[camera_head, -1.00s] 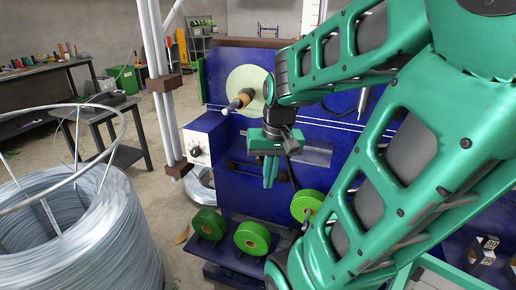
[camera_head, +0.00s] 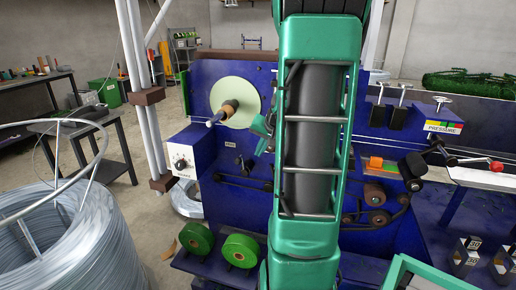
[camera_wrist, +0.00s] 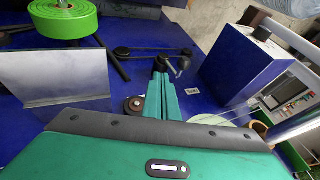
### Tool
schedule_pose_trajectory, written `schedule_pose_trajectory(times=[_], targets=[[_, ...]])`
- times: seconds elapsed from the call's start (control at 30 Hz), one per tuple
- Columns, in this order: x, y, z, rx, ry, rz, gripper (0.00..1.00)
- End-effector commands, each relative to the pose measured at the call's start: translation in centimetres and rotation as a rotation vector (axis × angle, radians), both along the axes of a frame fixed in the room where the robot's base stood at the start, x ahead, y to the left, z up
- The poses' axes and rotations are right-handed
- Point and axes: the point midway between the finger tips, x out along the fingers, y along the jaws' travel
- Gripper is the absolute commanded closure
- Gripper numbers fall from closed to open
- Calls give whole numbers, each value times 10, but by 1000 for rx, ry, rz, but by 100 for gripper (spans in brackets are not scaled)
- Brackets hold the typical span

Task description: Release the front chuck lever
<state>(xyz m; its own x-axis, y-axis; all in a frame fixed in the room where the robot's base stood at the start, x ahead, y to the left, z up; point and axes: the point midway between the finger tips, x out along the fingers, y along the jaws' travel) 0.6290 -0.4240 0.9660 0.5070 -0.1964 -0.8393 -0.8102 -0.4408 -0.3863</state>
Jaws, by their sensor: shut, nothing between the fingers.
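My gripper (camera_wrist: 162,85) is shut and empty, its two green fingers together and pointing at the blue machine panel. A small black lever (camera_wrist: 178,66) on a pivot shows just beyond and right of the fingertips; I cannot tell whether they touch. I cannot tell for sure that this is the front chuck lever. In the head view my upright arm hides most of the gripper; only a green part (camera_head: 262,128) shows at the arm's left edge. A lever with a red knob (camera_head: 496,166) sticks out on the machine's right side.
The blue machine (camera_head: 240,205) carries a pale disc (camera_head: 236,95) with a spindle and a white dial box (camera_head: 182,163). Green rolls (camera_head: 239,250) sit low in front. A wire coil (camera_head: 70,240) stands at left. A grey plate (camera_wrist: 55,75) lies left of my fingers.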

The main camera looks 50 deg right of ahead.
Motion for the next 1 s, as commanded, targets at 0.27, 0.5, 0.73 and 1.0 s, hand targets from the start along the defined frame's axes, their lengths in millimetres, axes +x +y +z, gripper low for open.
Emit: schedule_pose_trajectory(times=[0.27,0.5,0.73,1.0], targets=[[25,-9,-42,3,3,1,100],[53,-1,-51,-1,0,2,100],[63,2,-54,-1,0,1,100],[63,2,-54,-1,0,1,100]])
